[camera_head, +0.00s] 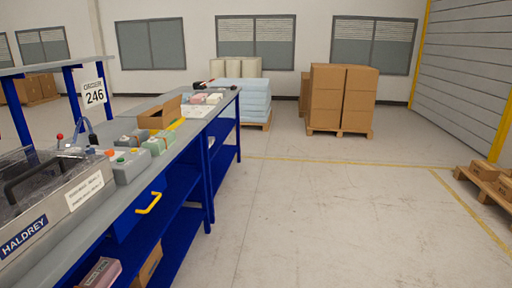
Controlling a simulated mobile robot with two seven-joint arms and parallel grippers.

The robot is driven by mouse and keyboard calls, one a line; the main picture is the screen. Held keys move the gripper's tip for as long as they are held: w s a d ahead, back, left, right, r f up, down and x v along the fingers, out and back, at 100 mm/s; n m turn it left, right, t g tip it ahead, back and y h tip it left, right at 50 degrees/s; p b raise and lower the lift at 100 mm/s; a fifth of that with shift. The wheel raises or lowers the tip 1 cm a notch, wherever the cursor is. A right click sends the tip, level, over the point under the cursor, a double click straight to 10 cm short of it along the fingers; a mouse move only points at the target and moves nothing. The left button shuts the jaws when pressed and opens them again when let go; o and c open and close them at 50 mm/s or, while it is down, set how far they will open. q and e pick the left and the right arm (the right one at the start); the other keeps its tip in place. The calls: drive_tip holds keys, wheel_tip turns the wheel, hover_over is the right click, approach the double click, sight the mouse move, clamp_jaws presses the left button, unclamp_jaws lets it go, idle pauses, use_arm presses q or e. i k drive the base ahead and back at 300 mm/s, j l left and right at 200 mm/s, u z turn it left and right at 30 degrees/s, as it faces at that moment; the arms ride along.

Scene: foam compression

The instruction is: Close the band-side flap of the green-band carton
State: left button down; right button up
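A small brown carton (155,121) stands on the workbench beyond the control boxes, with a flap (173,107) raised at its right side. It is too small to tell whether it carries a green band or which side is the band side. A yellow strip (177,124) lies along its right foot. Neither of my grippers is in view.
The long blue-framed workbench (184,139) runs along the left. A machine marked HALDREY (40,214), a grey control box (128,167) and pale green blocks (159,144) stand on it. A yellow handle (149,203) juts from its front.

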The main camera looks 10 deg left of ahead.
sight(171, 106)
drive_tip(key=i+u, duration=0.2)
drive_tip(key=i, duration=0.35)
drive_tip(key=i+l+u, duration=0.15)
drive_tip(key=i, duration=0.4)
drive_tip(key=i+u, duration=0.1)
drive_tip(key=u, duration=0.85)
drive_tip(key=i+l+u, duration=0.15)
drive_tip(key=u, duration=0.3)
drive_tip(key=i+l+u, duration=0.15)
drive_tip(key=l+u, duration=0.15)
drive_tip(key=u, duration=0.15)
drive_tip(key=i+l+u, duration=0.2)
drive_tip(key=l, duration=0.15)
drive_tip(key=l+u, duration=0.2)
drive_tip(key=l, duration=0.2)
drive_tip(key=i+l+u, duration=0.1)
drive_tip(key=l, duration=0.65)
drive_tip(key=i+l+u, duration=0.1)
drive_tip(key=l, duration=0.7)
